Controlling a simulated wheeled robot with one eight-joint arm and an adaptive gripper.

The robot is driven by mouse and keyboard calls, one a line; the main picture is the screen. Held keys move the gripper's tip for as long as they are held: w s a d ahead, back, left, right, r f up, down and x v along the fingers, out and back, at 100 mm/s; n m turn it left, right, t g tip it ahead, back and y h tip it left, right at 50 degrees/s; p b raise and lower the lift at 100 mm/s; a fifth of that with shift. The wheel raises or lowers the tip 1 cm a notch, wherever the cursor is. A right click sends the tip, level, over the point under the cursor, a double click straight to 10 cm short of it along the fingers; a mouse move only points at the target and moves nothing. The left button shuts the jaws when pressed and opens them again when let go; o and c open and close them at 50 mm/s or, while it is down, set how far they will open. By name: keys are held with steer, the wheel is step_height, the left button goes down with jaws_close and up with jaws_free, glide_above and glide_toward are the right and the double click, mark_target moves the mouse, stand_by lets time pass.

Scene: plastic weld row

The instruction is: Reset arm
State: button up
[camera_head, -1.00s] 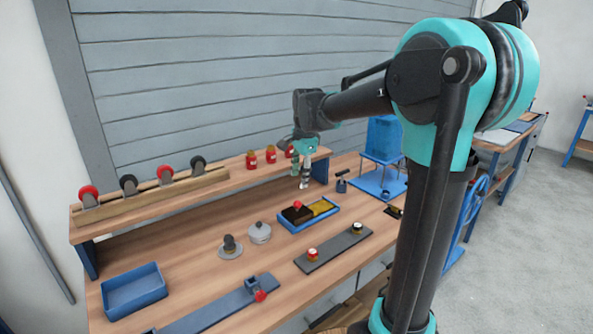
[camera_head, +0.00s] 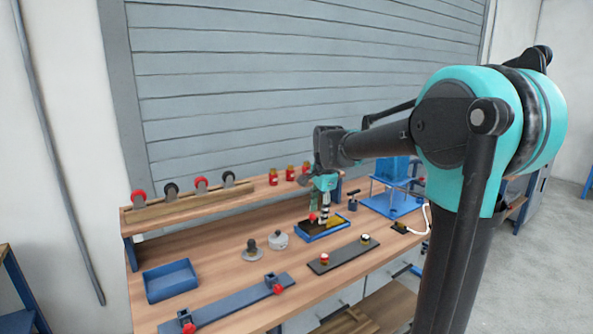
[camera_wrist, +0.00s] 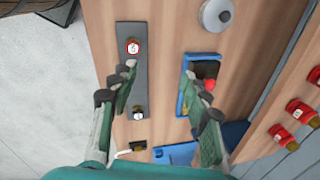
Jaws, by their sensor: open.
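My gripper (camera_head: 325,200) hangs above the back of the workbench, near the small blue tray (camera_head: 339,232). In the wrist view my gripper (camera_wrist: 158,100) has its two fingers spread wide with bare bench between them, and it holds nothing. The tray shows at the right finger in the wrist view (camera_wrist: 184,72), with a red-topped item (camera_wrist: 208,72) in it. The right finger hides part of the tray. The dark strip (camera_wrist: 128,60) with two small knobs lies by the left finger.
A shelf (camera_head: 240,196) with red jars (camera_head: 290,173) and a rack of rollers (camera_head: 200,187) runs along the back. A blue stand (camera_head: 393,203) is at right. An empty blue bin (camera_head: 171,280) and a long blue-grey bar (camera_head: 225,303) lie at front left. Bare bench lies between them.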

steer(key=s+d+f+n+t, duration=0.1)
steer(key=s+d+f+n, duration=0.5)
steer(key=s+f, duration=0.3)
steer(key=s+d+f+n+t, duration=0.1)
steer(key=s+d+f+n, duration=0.5)
steer(key=s, duration=0.9)
step_height(320, 180, down, 3)
steer(key=shift+f+n+h, duration=0.15)
steer(key=shift+n+h, duration=0.25)
steer(key=shift+n, duration=0.3)
steer(key=shift+s, duration=0.1)
